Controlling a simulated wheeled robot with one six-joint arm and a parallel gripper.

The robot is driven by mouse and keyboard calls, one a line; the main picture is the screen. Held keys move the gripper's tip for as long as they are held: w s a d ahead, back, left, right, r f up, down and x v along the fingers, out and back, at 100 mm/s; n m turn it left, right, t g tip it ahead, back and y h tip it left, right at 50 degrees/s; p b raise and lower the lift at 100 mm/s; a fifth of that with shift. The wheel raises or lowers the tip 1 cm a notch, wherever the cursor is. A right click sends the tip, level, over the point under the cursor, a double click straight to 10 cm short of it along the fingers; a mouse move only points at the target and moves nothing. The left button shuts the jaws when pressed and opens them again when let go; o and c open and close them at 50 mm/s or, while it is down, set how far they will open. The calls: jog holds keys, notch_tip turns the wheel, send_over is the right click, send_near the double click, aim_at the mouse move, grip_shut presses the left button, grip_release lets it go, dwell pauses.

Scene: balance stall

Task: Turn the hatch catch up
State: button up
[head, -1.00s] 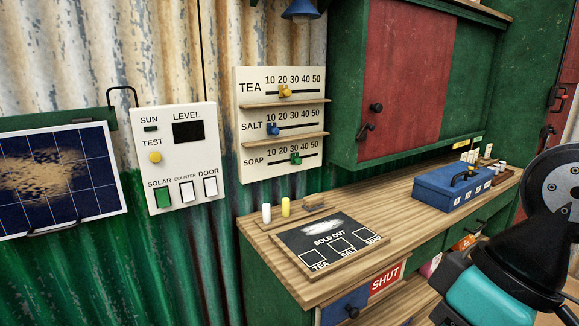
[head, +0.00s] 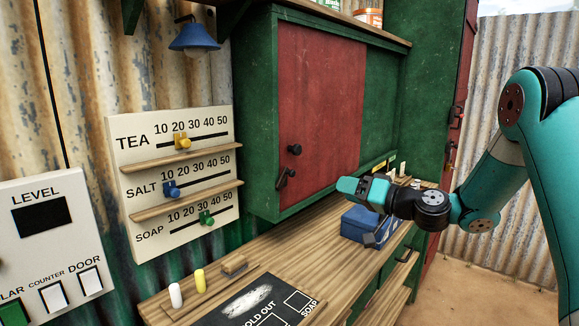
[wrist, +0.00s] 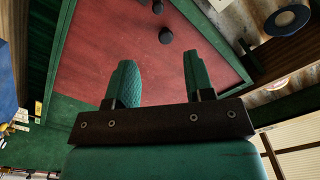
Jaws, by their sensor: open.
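The hatch (head: 318,110) is a red panel in the green wall cabinet. Its black catch (head: 284,178) sits low near the panel's left edge, below a round black knob (head: 295,150). The catch's lever slants down and to the left. My gripper (head: 347,186) is to the right of the catch in the head view, apart from it, in front of the cabinet. In the wrist view my gripper (wrist: 155,65) has its two green fingers spread with nothing between them. Two dark fittings show on the red panel beyond the fingertips; which is the catch is unclear there.
A blue box (head: 357,222) stands on the wooden counter (head: 275,258) below my gripper, partly hidden by it. A price board (head: 180,135) with sliders hangs left of the cabinet, under a blue lamp (head: 195,38). Chalk pieces and a slate lie at the counter's near end.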

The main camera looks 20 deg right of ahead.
aim_at(294, 173)
jog(key=p+x, duration=0.2)
jog(key=x, duration=0.3)
jog(key=p+x, duration=0.2)
jog(key=x, duration=0.4)
jog(key=p+x, duration=0.3)
jog(key=x, duration=0.2)
jog(key=shift+w+d+r, duration=0.15)
jog(key=shift+w+r, duration=0.15)
jog(key=shift+w+a+f, duration=0.15)
jog(key=shift+w+a, duration=0.15)
jog(key=shift+w, duration=0.3)
grip_shut()
